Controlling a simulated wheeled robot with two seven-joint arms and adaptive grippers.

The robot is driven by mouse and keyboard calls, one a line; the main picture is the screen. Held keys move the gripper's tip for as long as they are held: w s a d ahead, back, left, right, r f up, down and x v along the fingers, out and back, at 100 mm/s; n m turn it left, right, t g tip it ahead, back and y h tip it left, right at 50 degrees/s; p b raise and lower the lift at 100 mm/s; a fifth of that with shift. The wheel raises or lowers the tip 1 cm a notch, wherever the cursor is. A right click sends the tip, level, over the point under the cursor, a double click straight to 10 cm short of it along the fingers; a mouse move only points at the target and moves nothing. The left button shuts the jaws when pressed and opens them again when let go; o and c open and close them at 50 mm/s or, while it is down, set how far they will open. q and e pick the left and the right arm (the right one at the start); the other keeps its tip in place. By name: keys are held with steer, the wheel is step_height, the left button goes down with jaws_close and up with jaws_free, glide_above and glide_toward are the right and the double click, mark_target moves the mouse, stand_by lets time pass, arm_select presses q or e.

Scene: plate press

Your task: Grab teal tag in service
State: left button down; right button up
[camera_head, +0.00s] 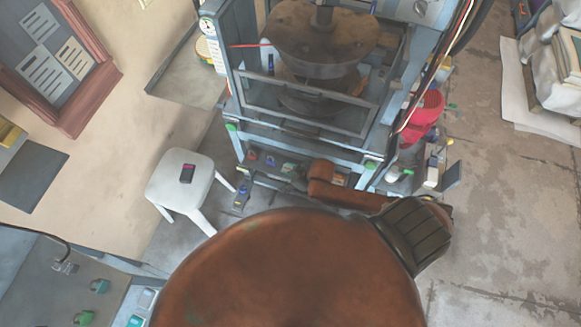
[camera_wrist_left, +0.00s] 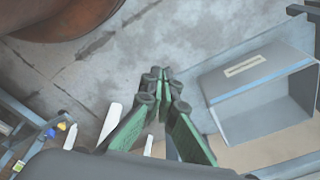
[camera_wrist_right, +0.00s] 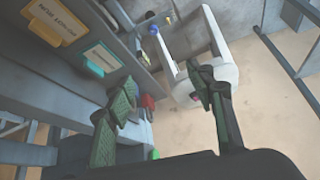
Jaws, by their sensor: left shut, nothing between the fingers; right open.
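In the right wrist view, a teal-edged tag (camera_wrist_right: 101,57) with a pale face lies on a grey surface at the upper left. Its writing is too small to read. My right gripper (camera_wrist_right: 163,88) is open and empty, with the tag beyond its left finger and apart from it. In the head view my right gripper (camera_head: 250,182) is small and partly hidden near the foot of the press (camera_head: 320,135). My left gripper (camera_wrist_left: 162,78) is shut and empty in the left wrist view; I cannot make it out in the head view.
A yellow-edged tag (camera_wrist_right: 55,26) lies beside the teal one. A white stool (camera_head: 165,187) bears a dark handheld item (camera_head: 187,174). A grey box (camera_wrist_left: 262,92) stands right of my left gripper. A red bucket (camera_head: 423,115) stands beside the press. Floor at right is mostly clear.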

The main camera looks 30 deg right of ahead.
steer(key=w+d+f, duration=0.2)
steer(key=w+d, duration=0.1)
steer(key=d, duration=0.2)
glide_toward(289, 167)
steer(key=shift+s+a+r, duration=0.25)
steer(key=shift+s+a, duration=0.05)
steer(key=shift+s, duration=0.35)
steer(key=shift+w+d+f, duration=0.15)
steer(key=shift+f, duration=0.1)
steer(key=x, duration=0.3)
steer(key=b+x, duration=0.1)
steer(key=x, duration=0.3)
steer(key=shift+w+d+b, duration=0.1)
steer(key=shift+w+b, duration=0.2)
steer(key=shift+w, duration=0.15)
arm_select(q)
steer(key=s+f, duration=0.9)
steer(key=s, duration=0.4)
steer(key=shift+s+f+g, duration=0.25)
steer(key=shift+f+g, duration=0.1)
steer(key=shift+g, duration=0.05)
steer(key=shift+a, duration=0.1)
arm_select(e)
steer(key=shift+c, duration=0.3)
steer(key=c, duration=0.9)
